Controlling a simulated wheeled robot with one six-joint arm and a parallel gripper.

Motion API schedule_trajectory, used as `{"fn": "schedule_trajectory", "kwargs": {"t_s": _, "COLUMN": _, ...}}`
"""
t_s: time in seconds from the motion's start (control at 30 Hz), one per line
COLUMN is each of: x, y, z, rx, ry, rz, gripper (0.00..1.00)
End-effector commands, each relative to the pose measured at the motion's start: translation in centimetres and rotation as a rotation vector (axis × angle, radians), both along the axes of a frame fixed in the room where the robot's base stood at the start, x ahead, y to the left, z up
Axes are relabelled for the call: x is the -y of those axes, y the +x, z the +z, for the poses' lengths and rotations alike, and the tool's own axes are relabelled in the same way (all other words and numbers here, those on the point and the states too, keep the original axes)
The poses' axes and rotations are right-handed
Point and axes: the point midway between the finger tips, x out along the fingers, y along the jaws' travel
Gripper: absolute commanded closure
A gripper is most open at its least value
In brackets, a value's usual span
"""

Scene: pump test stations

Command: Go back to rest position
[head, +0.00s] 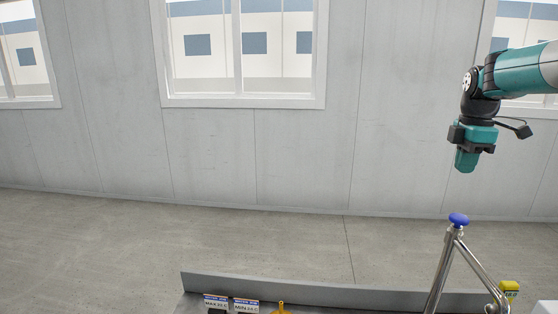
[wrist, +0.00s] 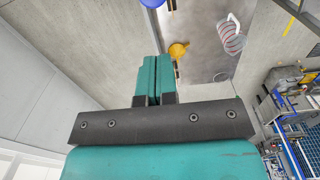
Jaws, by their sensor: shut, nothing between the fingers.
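My gripper (head: 466,162) hangs at the upper right in the head view, pointing down, with clear air below it. In the wrist view my gripper (wrist: 152,62) shows its two teal fingers pressed together, with nothing between them. It is apart from everything around it. Below it in the head view is a blue knob (head: 458,219) on top of bent metal pipes (head: 440,268).
A grey station panel (head: 330,292) runs along the bottom, with two small labels (head: 216,301) and a yellow part (head: 281,307). The wrist view shows a yellow funnel-like part (wrist: 178,50) and a clear jug with red lines (wrist: 231,38). Open floor (head: 100,245) lies left.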

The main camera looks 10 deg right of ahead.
Motion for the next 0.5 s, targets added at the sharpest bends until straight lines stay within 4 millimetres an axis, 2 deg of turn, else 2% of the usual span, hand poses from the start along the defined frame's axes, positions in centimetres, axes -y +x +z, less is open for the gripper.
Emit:
{"fn": "schedule_trajectory", "kwargs": {"t_s": 0.13, "x": -9.4, "y": -2.2, "z": -1.1, "rx": 0.032, "ry": 0.031, "rz": -0.087, "gripper": 1.0}}
{"fn": "schedule_trajectory", "kwargs": {"t_s": 0.2, "x": -14.4, "y": -4.6, "z": -2.0, "rx": 0.047, "ry": 0.064, "rz": -0.153, "gripper": 1.0}}
{"fn": "schedule_trajectory", "kwargs": {"t_s": 0.27, "x": -18.5, "y": -7.1, "z": -2.9, "rx": 0.052, "ry": 0.1, "rz": -0.215, "gripper": 1.0}}
{"fn": "schedule_trajectory", "kwargs": {"t_s": 0.3, "x": -21.1, "y": -9.0, "z": -3.6, "rx": 0.051, "ry": 0.126, "rz": -0.254, "gripper": 1.0}}
{"fn": "schedule_trajectory", "kwargs": {"t_s": 0.37, "x": -24.5, "y": -12.2, "z": -4.7, "rx": 0.042, "ry": 0.169, "rz": -0.318, "gripper": 1.0}}
{"fn": "schedule_trajectory", "kwargs": {"t_s": 0.4, "x": -26.5, "y": -14.4, "z": -5.5, "rx": 0.03, "ry": 0.197, "rz": -0.361, "gripper": 1.0}}
{"fn": "schedule_trajectory", "kwargs": {"t_s": 0.5, "x": -30.6, "y": -20.1, "z": -7.6, "rx": -0.011, "ry": 0.263, "rz": -0.463, "gripper": 1.0}}
